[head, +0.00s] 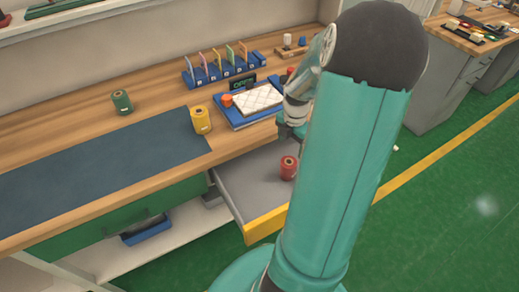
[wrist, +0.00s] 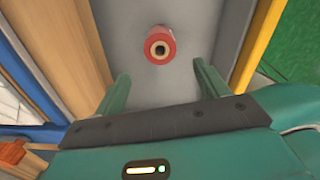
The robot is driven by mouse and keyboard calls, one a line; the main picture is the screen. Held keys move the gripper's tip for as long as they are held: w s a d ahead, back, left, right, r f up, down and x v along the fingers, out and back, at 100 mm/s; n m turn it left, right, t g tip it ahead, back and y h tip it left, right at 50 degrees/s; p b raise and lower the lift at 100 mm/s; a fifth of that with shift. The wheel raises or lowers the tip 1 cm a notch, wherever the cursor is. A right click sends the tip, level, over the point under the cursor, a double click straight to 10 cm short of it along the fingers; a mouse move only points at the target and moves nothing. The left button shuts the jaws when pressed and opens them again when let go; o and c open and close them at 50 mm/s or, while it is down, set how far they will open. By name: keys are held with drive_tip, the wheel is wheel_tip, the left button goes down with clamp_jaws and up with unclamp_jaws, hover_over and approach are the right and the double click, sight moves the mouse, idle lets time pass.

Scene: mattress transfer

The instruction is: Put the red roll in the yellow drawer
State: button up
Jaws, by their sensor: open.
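The red roll (head: 289,167) stands on the grey floor of the pulled-out drawer with the yellow front (head: 266,225). In the wrist view the red roll (wrist: 160,45) shows its pale end with a dark hole, and the grey drawer floor (wrist: 135,20) lies around it. My gripper (wrist: 163,85) is open, its two green fingers apart with nothing between them. The roll is beyond the fingertips and apart from them. In the head view my gripper (head: 291,131) is above the drawer, partly hidden by my arm, which also covers the drawer's right part.
A yellow roll (head: 201,120) and a green roll (head: 122,102) stand on the wooden bench beside a dark mat (head: 90,165). A blue tray (head: 236,122) with a white quilted pad (head: 258,99) is behind the drawer. A blue rack (head: 220,70) stands further back.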

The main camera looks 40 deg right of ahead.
drive_tip(key=w+a+r+m+t+h, duration=0.15)
drive_tip(key=a+r+m, duration=0.25)
drive_tip(key=a+r, duration=0.4)
drive_tip(key=w+a+r+m+t+h, duration=0.1)
drive_tip(key=w+a+r+m, duration=0.1)
drive_tip(key=a+r+m, duration=0.6)
drive_tip(key=s+a+r+m+t+y, duration=0.1)
drive_tip(key=s+a+r+m, duration=0.2)
drive_tip(key=a, duration=0.5)
drive_tip(key=s+a+r+m+t+y, duration=0.1)
drive_tip(key=s+a+r+m+t, duration=0.1)
drive_tip(key=a, duration=0.6)
drive_tip(key=shift+s+a+r+m, duration=0.4)
drive_tip(key=shift+s+r, duration=0.25)
drive_tip(key=shift+s, duration=0.35)
drive_tip(key=shift+y, duration=0.25)
